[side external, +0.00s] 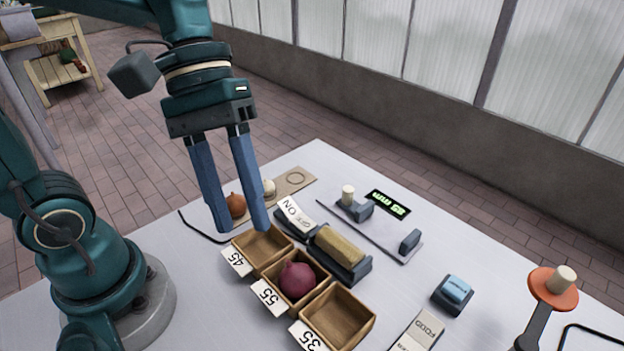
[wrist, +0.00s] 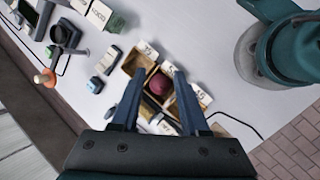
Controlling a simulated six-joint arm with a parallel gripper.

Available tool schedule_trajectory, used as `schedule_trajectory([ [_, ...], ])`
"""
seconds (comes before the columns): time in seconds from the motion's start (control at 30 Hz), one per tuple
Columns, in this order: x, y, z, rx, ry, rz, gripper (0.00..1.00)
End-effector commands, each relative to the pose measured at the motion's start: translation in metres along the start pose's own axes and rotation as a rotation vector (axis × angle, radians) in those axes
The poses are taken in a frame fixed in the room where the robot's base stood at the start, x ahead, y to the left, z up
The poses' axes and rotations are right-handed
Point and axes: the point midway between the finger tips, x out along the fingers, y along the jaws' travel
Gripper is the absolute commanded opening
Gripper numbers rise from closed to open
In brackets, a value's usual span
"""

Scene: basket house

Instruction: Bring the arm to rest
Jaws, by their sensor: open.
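My gripper (side external: 243,226) is open, its two long blue fingers pointing down with nothing between them. In the side view it hangs above the back of the wooden boxes, its fingertips in front of the box labelled 45 (side external: 262,246). A purple round vegetable (side external: 298,279) sits in the middle box labelled 55 (side external: 318,272). The box labelled 35 (side external: 340,319) is empty. In the wrist view the gripper (wrist: 158,74) shows with the purple vegetable (wrist: 159,84) between its fingers in the picture; the gap in height cannot be told there.
A brown bulb (side external: 236,205) and a pale bulb (side external: 268,187) rest on a board (side external: 294,180). An ON/OFF switch (side external: 297,214), a tan roller (side external: 339,245), a gauge with green display (side external: 388,204), a blue button (side external: 456,289) and an orange-disc lever (side external: 553,290) stand on the table.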

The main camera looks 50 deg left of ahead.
Motion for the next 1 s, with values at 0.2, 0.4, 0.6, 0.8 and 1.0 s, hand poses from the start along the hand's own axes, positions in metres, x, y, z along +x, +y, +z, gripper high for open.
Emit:
schedule_trajectory([
  [0.2,-0.009,-0.031,-0.003,0.257,0.334,-0.078,0.45],
  [0.4,-0.018,-0.054,-0.019,0.463,0.589,-0.178,0.45],
  [0.6,-0.023,-0.067,-0.039,0.604,0.703,-0.289,0.45],
  [0.8,-0.024,-0.065,-0.04,0.616,0.707,-0.29,0.45],
  [1.0,-0.024,-0.065,-0.04,0.614,0.706,-0.288,0.45],
])
